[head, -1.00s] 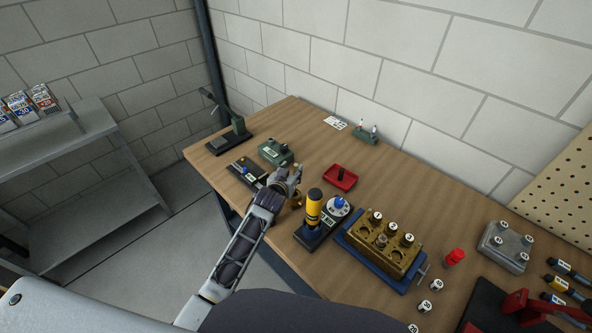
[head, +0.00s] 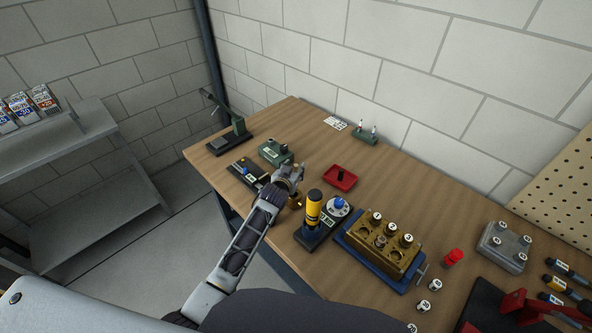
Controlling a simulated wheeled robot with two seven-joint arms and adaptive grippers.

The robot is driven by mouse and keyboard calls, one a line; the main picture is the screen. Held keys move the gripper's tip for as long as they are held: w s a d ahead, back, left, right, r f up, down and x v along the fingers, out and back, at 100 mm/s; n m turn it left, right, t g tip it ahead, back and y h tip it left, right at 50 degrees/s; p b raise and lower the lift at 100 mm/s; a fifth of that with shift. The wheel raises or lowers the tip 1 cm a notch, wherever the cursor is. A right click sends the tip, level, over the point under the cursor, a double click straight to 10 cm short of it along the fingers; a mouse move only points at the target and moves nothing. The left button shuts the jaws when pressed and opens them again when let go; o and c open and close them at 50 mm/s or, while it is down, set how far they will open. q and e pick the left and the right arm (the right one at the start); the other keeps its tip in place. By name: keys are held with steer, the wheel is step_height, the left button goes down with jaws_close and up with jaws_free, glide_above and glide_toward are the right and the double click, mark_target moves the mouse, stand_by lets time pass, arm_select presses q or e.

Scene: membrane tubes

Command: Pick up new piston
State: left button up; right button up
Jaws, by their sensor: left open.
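My left gripper (head: 296,172) is over the workbench, left of the red tray (head: 351,184) and behind the yellow cylinder. It is open, and its fingers are small in the head view. A small dark upright part (head: 340,171) stands in the red tray, apart from the gripper; it may be the new piston, but I cannot tell for sure. A small brass-coloured piece (head: 295,202) shows just below the gripper, partly hidden by it. My right gripper is not in view.
A yellow and black cylinder (head: 313,207) stands on a dark base beside a white disc with a blue knob (head: 338,205). A brass block (head: 378,252) sits in a blue frame to the right. Green fixtures (head: 276,152) stand behind left. The wooden bench (head: 420,195) is clear behind the block.

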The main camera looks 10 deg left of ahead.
arm_select(q)
steer(key=shift+x, duration=1.05)
jaws_close()
